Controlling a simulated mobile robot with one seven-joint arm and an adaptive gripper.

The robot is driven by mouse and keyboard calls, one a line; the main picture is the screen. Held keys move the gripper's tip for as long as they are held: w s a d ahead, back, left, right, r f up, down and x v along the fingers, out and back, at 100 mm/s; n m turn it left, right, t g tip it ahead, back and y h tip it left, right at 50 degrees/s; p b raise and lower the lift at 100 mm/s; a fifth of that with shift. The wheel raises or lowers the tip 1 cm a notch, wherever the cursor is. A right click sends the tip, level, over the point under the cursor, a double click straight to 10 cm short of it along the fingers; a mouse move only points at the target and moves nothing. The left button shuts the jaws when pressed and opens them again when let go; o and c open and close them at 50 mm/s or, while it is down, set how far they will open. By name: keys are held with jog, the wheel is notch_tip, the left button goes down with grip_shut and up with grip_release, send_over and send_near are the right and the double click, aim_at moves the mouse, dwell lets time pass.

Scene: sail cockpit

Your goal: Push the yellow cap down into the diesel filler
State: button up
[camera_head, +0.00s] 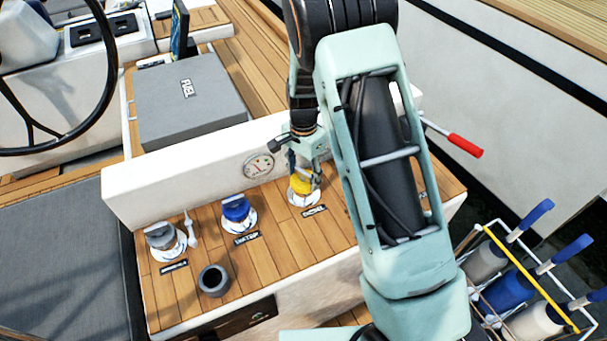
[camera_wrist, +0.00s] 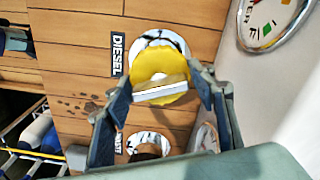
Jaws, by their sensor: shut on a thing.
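The yellow cap (camera_head: 300,186) is at the diesel filler (camera_head: 305,200), a white round plate on the teak deck beside the DIESEL label (camera_head: 314,211). My gripper (camera_head: 303,170) is shut on the cap from above. In the wrist view the yellow cap (camera_wrist: 160,80) has a pale grip bar across it, and the fingers (camera_wrist: 165,95) are on either side of that bar. The filler's plate (camera_wrist: 165,42) shows around the cap's far edge. I cannot tell how deep the cap sits, as its underside is hidden.
A blue cap (camera_head: 236,208) and a grey cap (camera_head: 160,236) sit on fillers to the left. A dark cup-like ring (camera_head: 213,280) is in front. The white wall with a gauge (camera_head: 258,165) stands close behind. A red-handled lever (camera_head: 464,146) is at right.

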jog(key=shift+f, duration=0.25)
jog(key=o, duration=1)
jog(key=shift+r+p, duration=3.6)
jog(key=shift+r, duration=2)
